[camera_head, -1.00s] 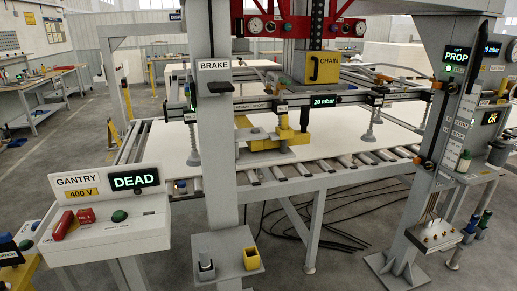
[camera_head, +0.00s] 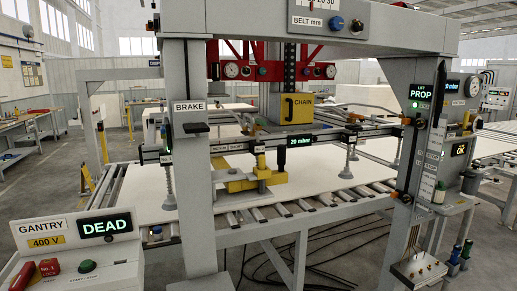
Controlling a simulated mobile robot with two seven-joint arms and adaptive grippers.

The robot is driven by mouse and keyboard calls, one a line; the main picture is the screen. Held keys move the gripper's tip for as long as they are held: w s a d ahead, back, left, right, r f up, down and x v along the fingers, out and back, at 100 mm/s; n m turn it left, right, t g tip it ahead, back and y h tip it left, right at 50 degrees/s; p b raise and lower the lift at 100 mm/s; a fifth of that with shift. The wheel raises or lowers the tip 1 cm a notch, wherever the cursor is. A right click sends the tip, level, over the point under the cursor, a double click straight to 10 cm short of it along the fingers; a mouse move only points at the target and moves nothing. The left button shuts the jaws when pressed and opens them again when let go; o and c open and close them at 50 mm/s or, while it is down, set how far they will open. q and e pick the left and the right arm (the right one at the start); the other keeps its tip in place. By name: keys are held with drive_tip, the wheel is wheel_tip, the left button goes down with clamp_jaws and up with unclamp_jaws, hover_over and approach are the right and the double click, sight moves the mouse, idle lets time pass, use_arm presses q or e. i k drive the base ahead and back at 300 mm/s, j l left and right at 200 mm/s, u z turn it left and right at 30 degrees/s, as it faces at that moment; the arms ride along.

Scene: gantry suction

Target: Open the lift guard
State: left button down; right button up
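A yellow cover (camera_head: 302,112) marked CHAIN, with a dark upright handle, sits at the foot of the lift column (camera_head: 291,66) in the middle of the gantry. It looks closed; no opening shows around it. I cannot read the words "lift guard" on anything. The suction beam (camera_head: 330,139) below the cover reads 20 mbar. Neither of my grippers is in view.
The left post (camera_head: 190,200), marked BRAKE, and the right post (camera_head: 421,180) flank the cover. The GANTRY box (camera_head: 105,251) at lower left reads DEAD. A roller conveyor (camera_head: 280,211) carries a white panel (camera_head: 325,182). Dark cables (camera_head: 340,243) lie on the floor.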

sight(295, 108)
drive_tip(key=i+l, duration=0.3)
drive_tip(key=l, duration=0.15)
drive_tip(key=i+l, duration=0.3)
drive_tip(key=l, duration=0.15)
drive_tip(key=i+l, duration=0.35)
drive_tip(key=l+u, duration=0.05)
drive_tip(key=l, duration=0.05)
